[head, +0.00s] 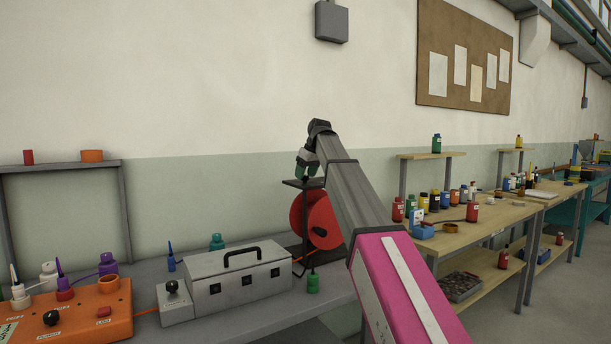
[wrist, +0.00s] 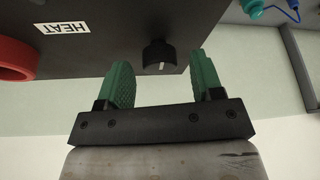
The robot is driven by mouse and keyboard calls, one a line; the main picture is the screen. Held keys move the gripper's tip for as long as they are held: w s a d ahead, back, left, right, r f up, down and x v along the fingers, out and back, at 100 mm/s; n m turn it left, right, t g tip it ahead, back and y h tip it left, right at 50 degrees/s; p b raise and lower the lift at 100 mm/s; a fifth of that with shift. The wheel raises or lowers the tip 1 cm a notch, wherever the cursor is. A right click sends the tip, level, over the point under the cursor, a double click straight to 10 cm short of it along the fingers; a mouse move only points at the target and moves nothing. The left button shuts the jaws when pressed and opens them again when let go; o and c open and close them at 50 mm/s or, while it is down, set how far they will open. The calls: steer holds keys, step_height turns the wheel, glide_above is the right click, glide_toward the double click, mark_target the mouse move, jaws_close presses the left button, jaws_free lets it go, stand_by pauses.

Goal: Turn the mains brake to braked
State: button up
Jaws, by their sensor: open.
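My gripper (head: 307,168) is open and empty, with green fingers, above a dark stand (head: 303,184) at the back of the grey bench. In the wrist view, my gripper (wrist: 160,68) faces a dark panel. A black knob (wrist: 160,56) with a pale mark sits between its fingertips, with gaps visible on both sides. A white label (wrist: 62,27) beside it reads HEAT, upside down. No part in view is readably marked as the mains brake, and I cannot tell its setting.
A red reel (head: 318,219) stands under the gripper. A grey metal case (head: 238,280), a green bottle (head: 313,283) and an orange control box (head: 85,312) are on the bench. A red ring (wrist: 15,60) shows at the wrist view's left. Wooden benches with bottles stand right.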

steer(key=shift+a+f, duration=0.1)
steer(key=shift+f, duration=0.2)
steer(key=c, duration=0.9)
